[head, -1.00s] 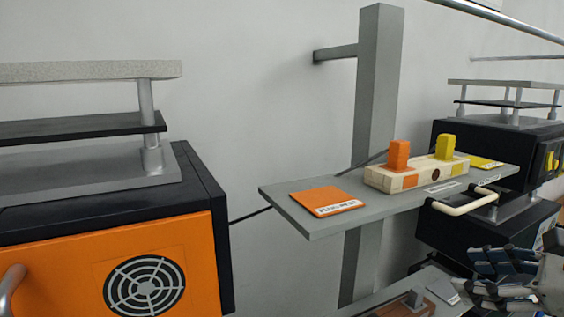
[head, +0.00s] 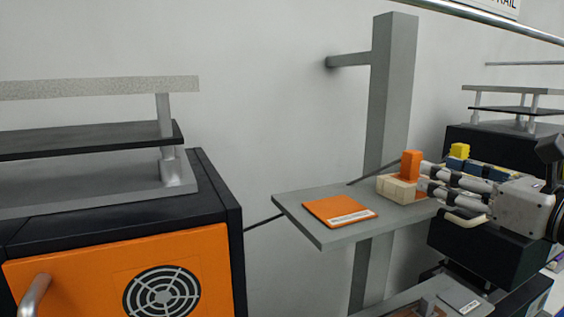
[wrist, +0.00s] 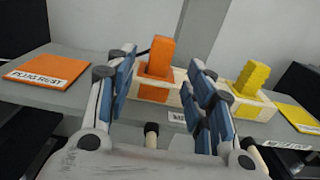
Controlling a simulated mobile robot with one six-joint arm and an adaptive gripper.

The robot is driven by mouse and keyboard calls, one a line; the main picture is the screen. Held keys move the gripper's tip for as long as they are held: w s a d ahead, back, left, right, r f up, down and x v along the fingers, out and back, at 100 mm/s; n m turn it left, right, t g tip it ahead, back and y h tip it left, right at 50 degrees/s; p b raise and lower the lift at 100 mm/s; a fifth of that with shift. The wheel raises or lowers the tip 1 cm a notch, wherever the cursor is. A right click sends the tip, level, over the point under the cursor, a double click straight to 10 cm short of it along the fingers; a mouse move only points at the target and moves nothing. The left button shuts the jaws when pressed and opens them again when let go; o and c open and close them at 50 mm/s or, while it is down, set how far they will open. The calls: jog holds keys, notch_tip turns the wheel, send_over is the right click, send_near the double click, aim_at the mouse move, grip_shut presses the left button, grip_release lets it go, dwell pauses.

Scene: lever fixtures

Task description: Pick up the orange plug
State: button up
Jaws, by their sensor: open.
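The orange plug (head: 410,165) stands upright in the left part of a pale wooden block (head: 396,188) on the grey shelf. In the wrist view the orange plug (wrist: 159,57) shows between and beyond the fingers of my gripper (wrist: 160,85). My gripper (head: 424,178) is open and empty, reaching in from the right in the head view, its fingertips close to the plug. I cannot tell if they touch it. A yellow plug (wrist: 246,80) stands in the right part of the block, partly hidden behind my gripper in the head view.
An orange labelled pad (head: 340,211) lies on the left of the shelf (head: 330,240), and a yellow pad (wrist: 297,116) lies to the right. A pale handle (head: 460,224) is below my gripper. A grey post (head: 392,100) stands behind. An orange-fronted cabinet (head: 80,280) is at left.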

aim_at(417, 166)
jog(key=x, duration=0.7)
jog(key=shift+w+a+p, duration=0.1)
jog(key=shift+w+p, duration=0.2)
jog(key=shift+w, duration=0.1)
jog(key=shift+s, duration=0.1)
grip_shut()
dwell(0.3)
